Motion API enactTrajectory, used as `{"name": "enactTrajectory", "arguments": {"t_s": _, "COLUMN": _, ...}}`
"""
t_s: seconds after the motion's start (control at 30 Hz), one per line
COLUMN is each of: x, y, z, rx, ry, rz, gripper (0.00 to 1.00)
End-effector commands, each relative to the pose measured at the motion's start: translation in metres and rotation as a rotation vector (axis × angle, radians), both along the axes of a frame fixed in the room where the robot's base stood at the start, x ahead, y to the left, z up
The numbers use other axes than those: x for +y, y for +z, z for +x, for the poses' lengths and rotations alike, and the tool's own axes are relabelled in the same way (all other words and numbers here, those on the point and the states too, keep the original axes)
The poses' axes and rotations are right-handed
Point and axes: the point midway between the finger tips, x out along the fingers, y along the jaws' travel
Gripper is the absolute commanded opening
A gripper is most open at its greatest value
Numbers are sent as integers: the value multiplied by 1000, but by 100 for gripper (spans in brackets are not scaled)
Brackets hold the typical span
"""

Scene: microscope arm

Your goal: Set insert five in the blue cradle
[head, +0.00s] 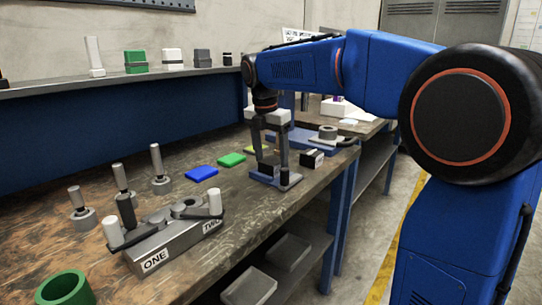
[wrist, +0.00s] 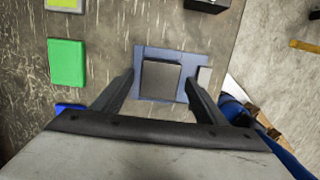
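The blue cradle (head: 262,179) lies on the workbench near its right edge; it also shows in the wrist view (wrist: 150,51). A dark grey block (wrist: 161,76) sits on or in the cradle, between my fingers. No number on it is readable, so I cannot tell if it is insert five. My gripper (head: 274,170) points down over the cradle. In the wrist view my gripper (wrist: 160,77) is open, one finger on each side of the block with a gap. Whether the block is fully seated cannot be told.
A black block with a white face (head: 312,158) stands just beyond the cradle. Blue (head: 202,174), green (head: 231,160) and yellow plates lie to the left. A grey fixture marked ONE and TWO (head: 172,243), upright rods and a green ring (head: 66,290) stand nearer. Several small blocks line the back shelf.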

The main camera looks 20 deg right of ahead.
Motion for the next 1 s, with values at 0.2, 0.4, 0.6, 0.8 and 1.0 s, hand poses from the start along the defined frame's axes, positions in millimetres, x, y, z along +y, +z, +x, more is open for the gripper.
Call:
{"name": "enactTrajectory", "arguments": {"t_s": 0.2, "x": 0, "y": 0, "z": 0, "rx": 0, "ry": 0, "rz": 0, "gripper": 65}}
{"name": "enactTrajectory", "arguments": {"t_s": 0.4, "x": 1, "y": 9, "z": 0, "rx": -1, "ry": 0, "rz": 1, "gripper": 65}}
{"name": "enactTrajectory", "arguments": {"t_s": 0.6, "x": 5, "y": 42, "z": -3, "rx": -3, "ry": 0, "rz": 1, "gripper": 65}}
{"name": "enactTrajectory", "arguments": {"t_s": 0.8, "x": 10, "y": 81, "z": -6, "rx": -2, "ry": 0, "rz": 0, "gripper": 65}}
{"name": "enactTrajectory", "arguments": {"t_s": 1.0, "x": 13, "y": 108, "z": -9, "rx": -1, "ry": 0, "rz": 1, "gripper": 65}}
